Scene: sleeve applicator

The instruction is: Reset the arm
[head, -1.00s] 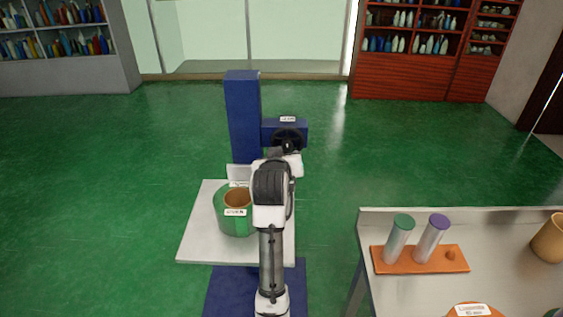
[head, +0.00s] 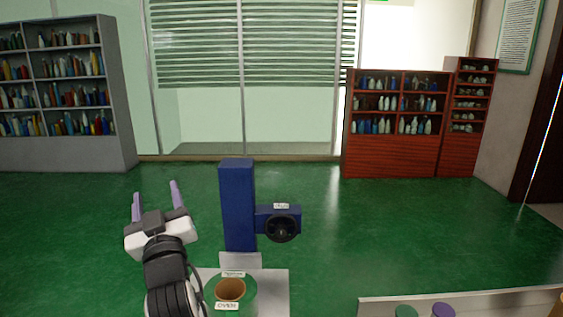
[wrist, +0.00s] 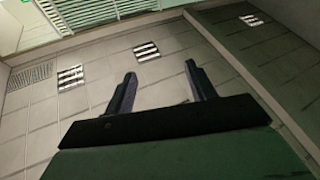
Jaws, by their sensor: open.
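My gripper (head: 156,204) is raised at the left of the blue column in the head view. Its two purple fingers point up and stand apart with nothing between them. In the wrist view my gripper (wrist: 161,88) is open and empty, facing the ceiling with its light panels. My arm comes up from the bottom edge of the head view, and its lower part is out of frame.
A blue column (head: 237,205) with a black handwheel (head: 282,229) stands behind a green and brown cup-like part (head: 230,289) on a white plate (head: 275,290). The table edge (head: 480,296) shows at the lower right, with green (head: 406,311) and purple (head: 443,310) tube tops. Shelves line the back.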

